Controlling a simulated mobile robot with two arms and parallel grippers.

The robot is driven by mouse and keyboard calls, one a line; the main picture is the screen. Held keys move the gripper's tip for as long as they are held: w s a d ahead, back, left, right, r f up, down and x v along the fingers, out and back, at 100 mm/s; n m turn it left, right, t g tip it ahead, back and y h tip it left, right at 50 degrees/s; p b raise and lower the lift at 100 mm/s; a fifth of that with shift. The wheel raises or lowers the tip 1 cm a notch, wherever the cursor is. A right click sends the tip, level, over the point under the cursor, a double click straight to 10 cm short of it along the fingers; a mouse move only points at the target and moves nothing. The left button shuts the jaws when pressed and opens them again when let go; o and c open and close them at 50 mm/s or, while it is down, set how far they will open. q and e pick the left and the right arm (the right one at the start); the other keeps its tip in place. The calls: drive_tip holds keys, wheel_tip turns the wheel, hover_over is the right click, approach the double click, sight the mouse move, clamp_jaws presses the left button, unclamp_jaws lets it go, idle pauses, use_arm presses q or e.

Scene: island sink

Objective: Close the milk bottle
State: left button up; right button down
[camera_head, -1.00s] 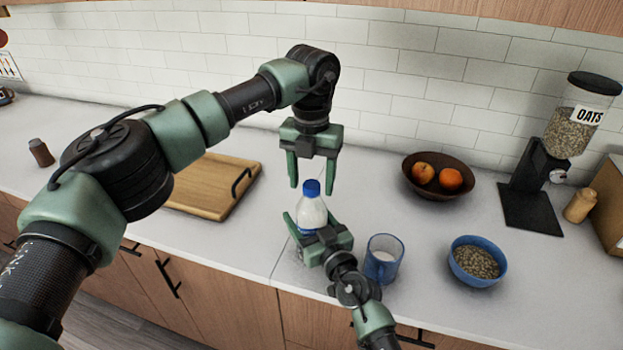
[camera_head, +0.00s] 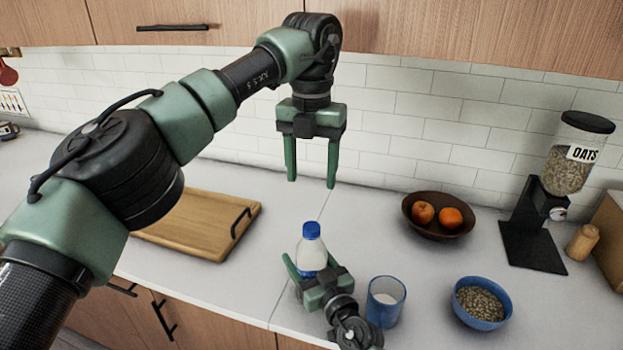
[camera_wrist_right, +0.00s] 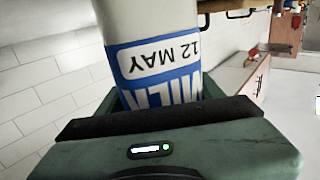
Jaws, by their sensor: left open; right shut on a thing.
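The milk bottle (camera_head: 312,252) stands upright near the counter's front edge, white with a blue label. Its blue cap (camera_head: 311,230) sits on top of the neck. My right gripper (camera_head: 306,270) is shut around the bottle's lower body. In the right wrist view the bottle's label (camera_wrist_right: 158,65) fills the space between the fingers, and the cap is out of that view. My left gripper (camera_head: 311,180) is open and empty, pointing down, above the bottle and apart from the cap. Whether the cap is screwed tight cannot be told.
A glass of milk (camera_head: 385,302) and a blue bowl of oats (camera_head: 482,302) stand right of the bottle. A brown fruit bowl (camera_head: 438,216) and an oats dispenser (camera_head: 560,180) are farther back. A wooden board (camera_head: 200,222) lies to the left.

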sight(312, 263)
drive_tip(key=shift+c, duration=0.9)
unclamp_jaws()
drive_tip(key=v, duration=0.7)
drive_tip(key=shift+s, duration=0.1)
drive_tip(key=shift+s+d, duration=0.2)
drive_tip(key=shift+s, duration=0.05)
drive_tip(key=shift+s+f, duration=0.1)
drive_tip(key=shift+f, duration=0.05)
